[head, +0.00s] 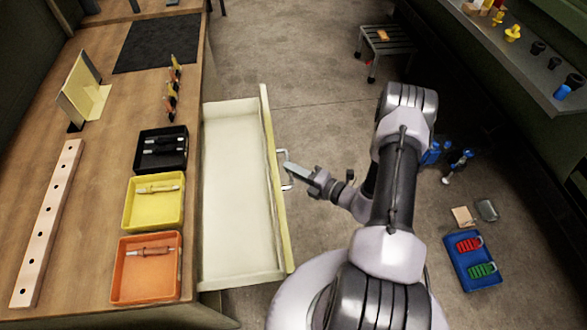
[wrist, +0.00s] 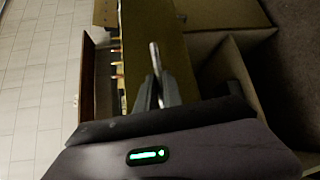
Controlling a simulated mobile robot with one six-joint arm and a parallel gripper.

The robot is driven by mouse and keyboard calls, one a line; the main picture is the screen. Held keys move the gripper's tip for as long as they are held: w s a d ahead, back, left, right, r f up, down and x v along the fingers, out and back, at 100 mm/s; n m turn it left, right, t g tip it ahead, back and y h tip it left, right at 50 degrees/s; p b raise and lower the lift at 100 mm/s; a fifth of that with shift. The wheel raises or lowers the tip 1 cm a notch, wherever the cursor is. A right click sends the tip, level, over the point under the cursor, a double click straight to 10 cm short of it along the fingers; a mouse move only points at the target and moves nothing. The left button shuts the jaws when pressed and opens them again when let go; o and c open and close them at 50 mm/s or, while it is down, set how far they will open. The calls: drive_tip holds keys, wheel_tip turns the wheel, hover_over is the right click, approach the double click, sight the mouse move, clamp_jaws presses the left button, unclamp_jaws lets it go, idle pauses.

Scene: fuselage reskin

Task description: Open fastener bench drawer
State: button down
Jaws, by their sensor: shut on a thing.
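The fastener bench drawer (head: 237,190) is pulled out from the bench in the head view. Its pale inside shows and looks empty. A metal bar handle (head: 285,170) is on its yellow-green front. My gripper (head: 292,176) is at the handle, with its fingers shut on it. In the wrist view the handle (wrist: 155,60) runs up from between my gripper's fingers (wrist: 158,88), in front of the drawer face (wrist: 148,45). The fingers hide part of the handle.
The wooden bench (head: 95,190) holds a black tray (head: 184,165), a yellow tray (head: 128,222) and an orange tray (head: 117,292). A step stool (head: 390,45) stands at the back. A blue tray (head: 455,262) lies on the floor at right. Floor beyond the drawer is clear.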

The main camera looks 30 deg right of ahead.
drive_tip(key=c, duration=1.5)
unclamp_jaws()
drive_tip(key=p+v, duration=0.4)
drive_tip(key=v, duration=1.3)
drive_tip(key=shift+s+d+r, duration=0.1)
drive_tip(key=shift+s, duration=0.1)
